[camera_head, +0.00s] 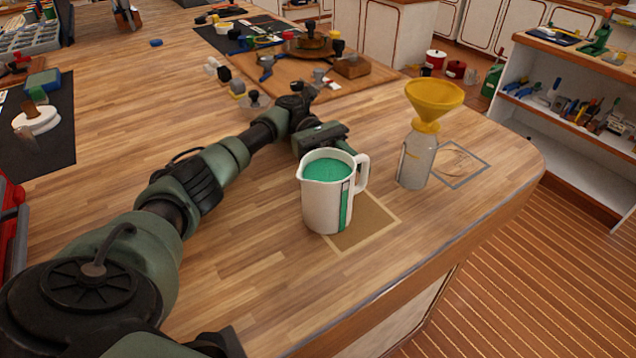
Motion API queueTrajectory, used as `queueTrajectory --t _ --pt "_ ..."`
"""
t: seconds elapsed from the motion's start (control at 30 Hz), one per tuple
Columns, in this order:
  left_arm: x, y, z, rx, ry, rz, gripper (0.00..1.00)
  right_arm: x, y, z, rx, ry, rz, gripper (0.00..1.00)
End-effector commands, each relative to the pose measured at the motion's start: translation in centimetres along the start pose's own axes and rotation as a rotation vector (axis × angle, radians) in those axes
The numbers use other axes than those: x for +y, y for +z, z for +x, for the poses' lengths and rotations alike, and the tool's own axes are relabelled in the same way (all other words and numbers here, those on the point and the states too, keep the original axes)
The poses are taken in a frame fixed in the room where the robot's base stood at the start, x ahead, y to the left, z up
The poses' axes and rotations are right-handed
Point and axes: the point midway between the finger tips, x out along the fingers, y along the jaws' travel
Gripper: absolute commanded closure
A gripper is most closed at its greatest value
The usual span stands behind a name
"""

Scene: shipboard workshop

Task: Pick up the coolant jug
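The coolant jug (317,208) is a white pitcher filled with green liquid, with a green stripe down its side. It stands upright on the wooden worktop, partly over a tan outlined square (371,221). Its handle (361,174) points to the right and away from me. My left gripper (347,148) is just behind the jug, near the top of the handle. The jug's rim hides part of the fingers, so I cannot tell whether they are open or touching the handle. My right gripper is out of view.
A wooden board (287,68) with tools and small parts lies behind. The worktop's front edge is near the jug; the left middle is clear.

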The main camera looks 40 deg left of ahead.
Motion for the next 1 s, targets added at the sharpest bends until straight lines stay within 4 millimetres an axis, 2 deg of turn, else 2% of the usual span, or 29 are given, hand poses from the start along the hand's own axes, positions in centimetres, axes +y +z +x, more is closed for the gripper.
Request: queueTrajectory --t 0.03,0.17,0.3,0.6,0.87,0.9,0.97,1.0 --pt "-0.1 0.5 0.5 -0.002 0.000 0.000 0.77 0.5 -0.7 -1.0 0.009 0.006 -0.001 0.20" --pt "0.0 0.4 1.2 0.000 0.004 0.004 0.77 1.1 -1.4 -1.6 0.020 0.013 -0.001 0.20" --pt "0.0 0.3 2.0 0.004 0.007 0.004 0.77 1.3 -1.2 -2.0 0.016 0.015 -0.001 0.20" --pt "0.1 0.2 6.1 0.004 0.008 0.005 0.77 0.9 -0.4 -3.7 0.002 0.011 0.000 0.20" --pt "0.2 0.0 6.5 0.004 0.010 0.006 0.77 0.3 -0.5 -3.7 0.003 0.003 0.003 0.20" --pt "0.2 0.0 6.5 0.004 0.010 0.006 0.80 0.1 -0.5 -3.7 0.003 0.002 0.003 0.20" --pt "0.2 0.0 6.5 0.004 0.010 0.006 0.96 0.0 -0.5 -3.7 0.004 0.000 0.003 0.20" --pt "0.2 0.0 6.5 0.004 0.010 0.006 1.00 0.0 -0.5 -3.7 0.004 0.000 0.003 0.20"
